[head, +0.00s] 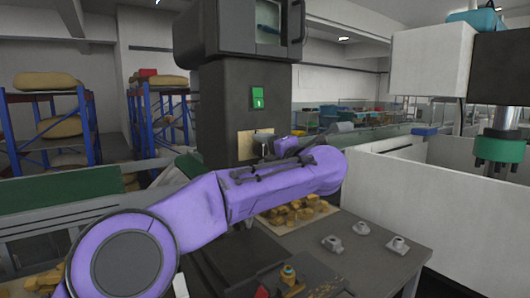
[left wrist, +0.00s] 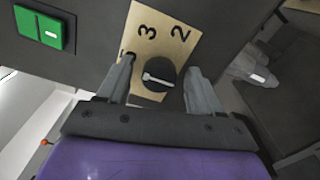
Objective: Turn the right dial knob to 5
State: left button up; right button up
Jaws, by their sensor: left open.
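A black dial knob (left wrist: 159,72) with a pale pointer bar sits on a beige dial plate (left wrist: 148,50) in the left wrist view. The digits 3 and 2 are readable on the plate; other marks are hidden behind a finger or too unclear to read. The bar lies nearly crosswise in that view. My left gripper (left wrist: 160,65) is open, with one finger on either side of the knob; I cannot tell whether they touch it. In the head view the plate (head: 246,146) is on the dark column, behind my purple left arm. My right gripper is not in view.
A green switch (left wrist: 40,29) is beside the plate, and shows on the column in the head view (head: 257,97). A tray of yellowish pieces (head: 300,212) and several small metal parts (head: 333,244) are on the bench. A white-walled enclosure (head: 430,200) stands at the right.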

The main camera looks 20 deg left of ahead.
pick_arm(q)
jog(key=b+v, duration=0.2)
jog(key=v, duration=0.8)
jog(key=shift+s+d, duration=0.15)
